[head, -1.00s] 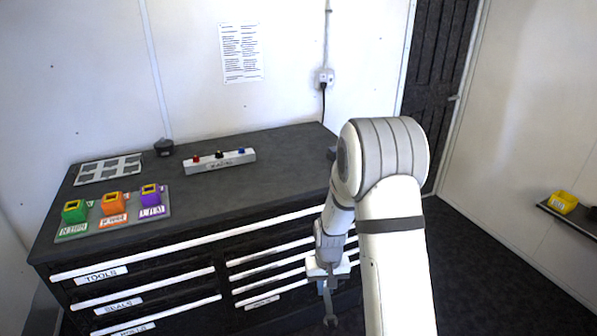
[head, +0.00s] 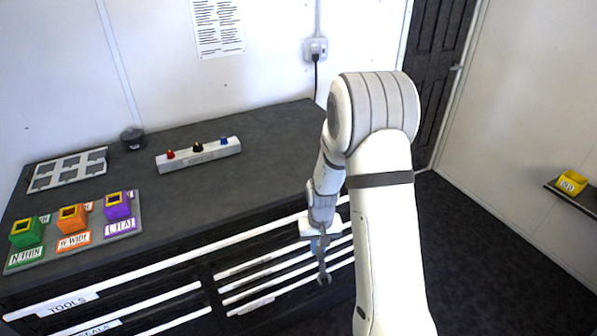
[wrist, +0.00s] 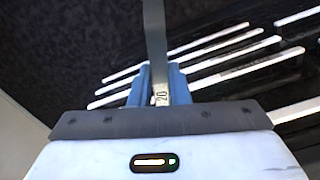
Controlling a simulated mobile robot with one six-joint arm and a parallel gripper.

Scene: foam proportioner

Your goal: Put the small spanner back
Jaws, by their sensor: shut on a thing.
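My gripper (head: 319,243) is in front of the right part of the drawer unit, below the worktop's level in the picture. It is shut on a grey spanner (head: 323,268), which hangs down with its open jaw at the lower end. In the wrist view the spanner (wrist: 155,40) stands between the blue fingers (wrist: 160,84) and carries the mark "20". Its far end runs out of that picture at the top. A drawer labelled TOOLS (head: 68,304) is at the lower left of the head view and looks shut.
The dark worktop (head: 270,150) is mostly clear. It bears a grey tray (head: 68,170), a dark round pot (head: 132,138), a white block with coloured knobs (head: 199,154), and green, orange and purple holders (head: 72,219). A yellow bin (head: 571,182) sits on a shelf at right.

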